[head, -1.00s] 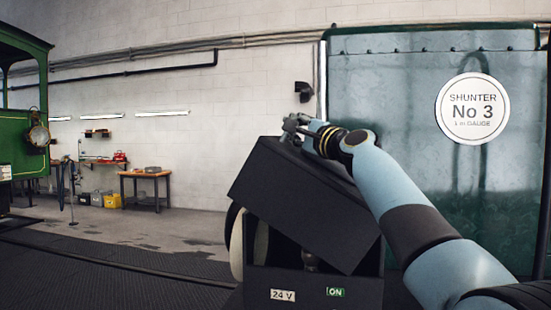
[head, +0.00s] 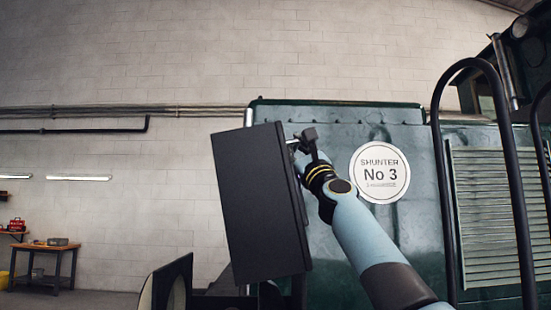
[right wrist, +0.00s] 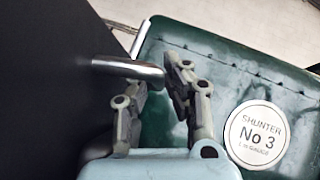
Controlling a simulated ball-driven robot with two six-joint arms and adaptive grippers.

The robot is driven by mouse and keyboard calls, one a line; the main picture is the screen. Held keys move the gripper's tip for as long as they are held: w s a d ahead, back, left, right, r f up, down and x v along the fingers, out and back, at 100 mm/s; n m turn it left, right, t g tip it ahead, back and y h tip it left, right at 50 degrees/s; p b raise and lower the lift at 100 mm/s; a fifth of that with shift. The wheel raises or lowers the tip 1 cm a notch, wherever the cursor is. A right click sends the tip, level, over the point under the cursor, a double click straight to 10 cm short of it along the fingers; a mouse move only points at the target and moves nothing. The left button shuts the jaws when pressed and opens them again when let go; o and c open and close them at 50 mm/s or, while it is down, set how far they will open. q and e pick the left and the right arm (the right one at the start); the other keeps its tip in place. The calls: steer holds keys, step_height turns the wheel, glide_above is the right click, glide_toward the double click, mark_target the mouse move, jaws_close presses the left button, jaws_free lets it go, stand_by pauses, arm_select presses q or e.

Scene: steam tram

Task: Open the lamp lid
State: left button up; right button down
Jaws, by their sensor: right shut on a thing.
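The black lamp lid (head: 262,205) stands raised and nearly upright in the head view, tilted slightly, with its broad face towards me. The lamp body (head: 222,301) below it is mostly cut off by the lower picture edge, so its inside is hidden. My right gripper (head: 303,142) is at the lid's upper right edge. In the right wrist view the fingers of this gripper (right wrist: 156,76) are shut on the lid's metal handle (right wrist: 120,67), with the dark lid (right wrist: 45,80) to the left. My left gripper is not in view.
Behind the lid is the green tram side with a round "Shunter No 3" plate (head: 380,173). A black handrail (head: 515,200) and louvred panel (head: 490,220) stand to the right. A workbench (head: 45,250) is far left.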

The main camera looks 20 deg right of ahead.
steer(key=shift+s+d+m+h+b, duration=0.2)
steer(key=shift+d+m+h, duration=0.4)
steer(key=shift+d, duration=0.05)
steer(key=shift+s+d+m+h+b, duration=0.15)
steer(key=shift+s+d+m+h, duration=0.05)
steer(key=shift+d+m+h, duration=0.4)
steer(key=c, duration=1.7)
jaws_free()
steer(key=shift+o, duration=0.3)
steer(key=shift+w+d, duration=0.1)
steer(key=shift+f, duration=0.1)
steer(key=v, duration=1.2)
